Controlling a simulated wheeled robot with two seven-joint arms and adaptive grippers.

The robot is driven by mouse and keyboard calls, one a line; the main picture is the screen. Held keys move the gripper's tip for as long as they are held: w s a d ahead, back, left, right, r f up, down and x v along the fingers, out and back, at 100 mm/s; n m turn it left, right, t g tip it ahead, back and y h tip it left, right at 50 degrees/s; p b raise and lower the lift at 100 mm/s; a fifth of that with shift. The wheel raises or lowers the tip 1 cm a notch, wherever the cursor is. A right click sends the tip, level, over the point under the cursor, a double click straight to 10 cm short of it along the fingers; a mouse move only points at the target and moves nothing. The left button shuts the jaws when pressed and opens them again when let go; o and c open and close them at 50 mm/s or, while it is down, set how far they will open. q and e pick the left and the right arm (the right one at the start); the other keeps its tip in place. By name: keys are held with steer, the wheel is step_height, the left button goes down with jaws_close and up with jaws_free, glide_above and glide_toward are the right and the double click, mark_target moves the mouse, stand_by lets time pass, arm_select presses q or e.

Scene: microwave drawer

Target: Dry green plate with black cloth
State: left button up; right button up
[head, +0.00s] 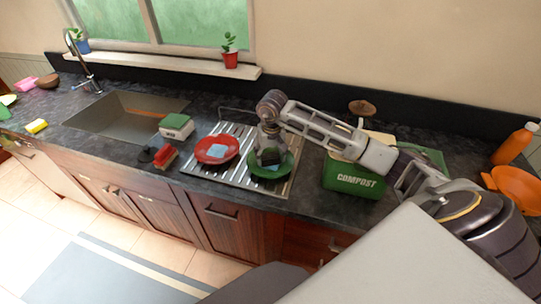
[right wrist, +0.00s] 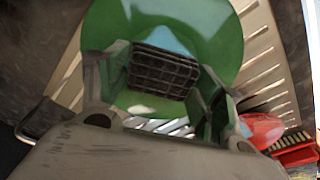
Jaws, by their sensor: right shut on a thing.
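The green plate (head: 284,170) lies on the metal drying rack, in the right part of it. It also fills much of the right wrist view (right wrist: 232,45), with a pale blue patch on its surface. My right gripper (head: 268,158) is directly over the plate, pointing down. In the right wrist view its fingers (right wrist: 160,85) are shut on the black cloth (right wrist: 163,72), a dark piece with a grid pattern. The cloth is at or just above the plate; whether it touches is not clear. My left gripper is not in view.
A red plate (head: 216,149) with a pale blue patch lies on the drying rack (head: 197,167), left of the green plate. A red brush (head: 165,157) is left of the rack. A green compost bin (head: 352,180) stands close right, under my right arm. The sink (head: 125,113) is farther left.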

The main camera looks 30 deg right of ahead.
steer(key=shift+f, duration=0.35)
stand_by(0.3)
steer(key=shift+s+a+b, duration=0.15)
steer(key=shift+s+b, duration=0.2)
steer(key=shift+b, duration=0.05)
steer(key=shift+w, duration=0.15)
stand_by(0.4)
steer(key=shift+w+d+b, duration=0.25)
steer(key=shift+w+b, duration=0.2)
steer(key=shift+w, duration=0.1)
steer(key=shift+s, duration=0.15)
steer(key=shift+s+a, duration=0.25)
steer(key=shift+s, duration=0.35)
steer(key=shift+w, duration=0.2)
stand_by(0.4)
steer(key=shift+w+d+b, duration=0.25)
steer(key=shift+w+b, duration=0.2)
steer(key=shift+w, duration=0.15)
